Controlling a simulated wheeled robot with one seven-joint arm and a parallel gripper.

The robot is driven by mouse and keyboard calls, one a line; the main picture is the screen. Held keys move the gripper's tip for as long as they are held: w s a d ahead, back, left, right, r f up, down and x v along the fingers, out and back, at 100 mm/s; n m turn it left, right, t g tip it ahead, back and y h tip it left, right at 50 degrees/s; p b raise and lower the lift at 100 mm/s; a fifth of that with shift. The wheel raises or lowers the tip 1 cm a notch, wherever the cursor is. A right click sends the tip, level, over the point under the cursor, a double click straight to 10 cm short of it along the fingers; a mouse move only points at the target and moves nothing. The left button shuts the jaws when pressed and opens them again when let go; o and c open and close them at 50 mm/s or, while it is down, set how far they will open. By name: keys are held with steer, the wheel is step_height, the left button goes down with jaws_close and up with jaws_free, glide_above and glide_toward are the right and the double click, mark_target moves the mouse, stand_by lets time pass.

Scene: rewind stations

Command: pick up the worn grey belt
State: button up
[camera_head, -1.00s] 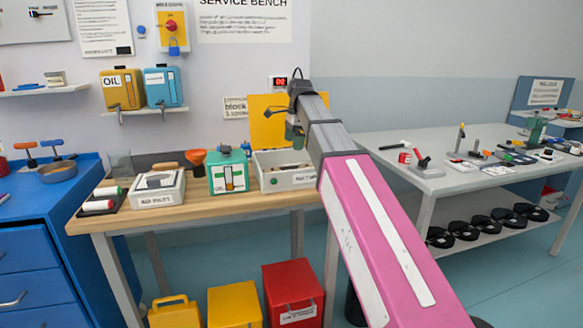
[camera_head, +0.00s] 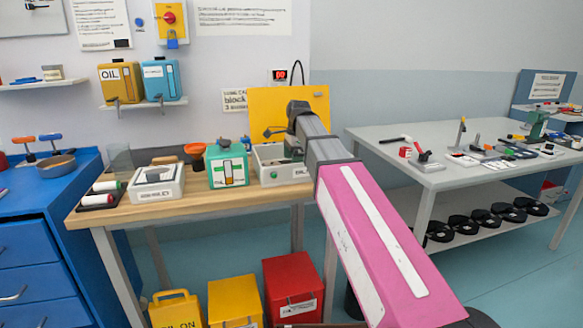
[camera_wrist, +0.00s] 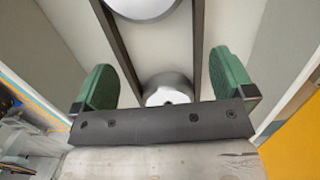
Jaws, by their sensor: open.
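A dark grey belt (camera_wrist: 118,50) runs in two straight strands inside the open white box in the wrist view. The strands pass beside a large pale pulley (camera_wrist: 143,8) at the top and a small metal pulley (camera_wrist: 167,88) between my fingers. My gripper (camera_wrist: 166,82) is open, with one green finger outside each strand; whether they touch the belt cannot be told. The belt's near end is hidden behind my gripper's dark bar. In the head view, my gripper (camera_head: 293,147) is low at the white box (camera_head: 288,174) on the wooden bench, and the belt cannot be made out.
A raised yellow panel (camera_head: 262,108) stands behind the box. A green unit (camera_head: 226,168) and a white tray (camera_head: 156,190) stand to its left on the bench (camera_head: 205,199). A grey table (camera_head: 385,150) with small tools is at the right.

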steer(key=shift+a+f, duration=0.1)
steer(key=shift+f, duration=0.6)
steer(key=c, duration=0.7)
